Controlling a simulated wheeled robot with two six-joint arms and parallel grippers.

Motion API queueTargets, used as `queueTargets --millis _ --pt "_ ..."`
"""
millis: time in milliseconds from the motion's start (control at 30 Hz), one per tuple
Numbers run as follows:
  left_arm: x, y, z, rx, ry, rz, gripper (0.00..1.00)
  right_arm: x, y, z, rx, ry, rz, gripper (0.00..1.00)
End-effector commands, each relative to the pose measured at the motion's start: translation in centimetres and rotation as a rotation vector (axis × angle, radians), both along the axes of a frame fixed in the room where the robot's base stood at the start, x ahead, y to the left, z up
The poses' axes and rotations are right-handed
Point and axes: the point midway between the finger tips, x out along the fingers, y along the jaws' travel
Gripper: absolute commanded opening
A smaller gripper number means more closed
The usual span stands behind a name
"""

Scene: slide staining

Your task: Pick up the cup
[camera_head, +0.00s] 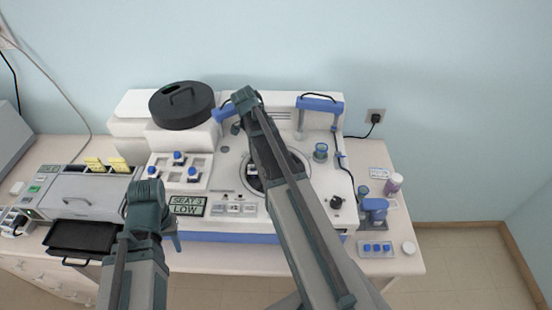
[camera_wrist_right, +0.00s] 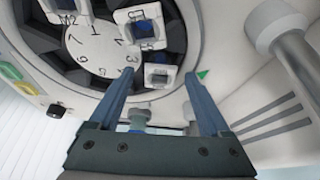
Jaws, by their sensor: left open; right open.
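Small white square cups with dark blue insides sit around the numbered dial (camera_wrist_right: 103,45) in the right wrist view. The nearest small cup (camera_wrist_right: 157,76) lies between and just beyond my right fingertips; the larger cup (camera_wrist_right: 146,30) is farther up. I cannot tell which cup the task names. My right gripper (camera_wrist_right: 168,73) is open, with nothing between its fingers. In the head view my right arm covers much of the round dark opening. My left gripper (camera_head: 174,238) is at the front left of the white machine (camera_head: 225,180), apart from any cup.
A black lidded pot (camera_head: 182,105) stands at the machine's back left. A blue-capped rack (camera_head: 178,172) and a small blue jar (camera_head: 321,151) are on top. A blue-topped device (camera_head: 375,208) and bottle (camera_head: 393,184) stand at right. A black tray (camera_head: 82,238) is at left.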

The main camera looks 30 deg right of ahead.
Motion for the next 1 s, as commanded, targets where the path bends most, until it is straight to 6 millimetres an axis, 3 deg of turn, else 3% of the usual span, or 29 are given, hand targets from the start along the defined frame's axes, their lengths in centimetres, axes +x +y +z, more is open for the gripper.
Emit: queueTargets --millis 200,633,1000 --pt "0.0 0.0 0.04 0.0 0.0 0.0 0.46 0.0 -0.03 0.04 0.0 0.0 0.0 0.79" --pt "0.0 0.0 0.04 0.0 0.0 0.0 0.46 -0.01 0.0 0.04 0.0 0.0 0.0 0.02" --pt "0.0 0.0 0.32 0.0 0.0 0.0 0.46 0.0 0.0 0.33 0.0 0.0 0.0 0.0"
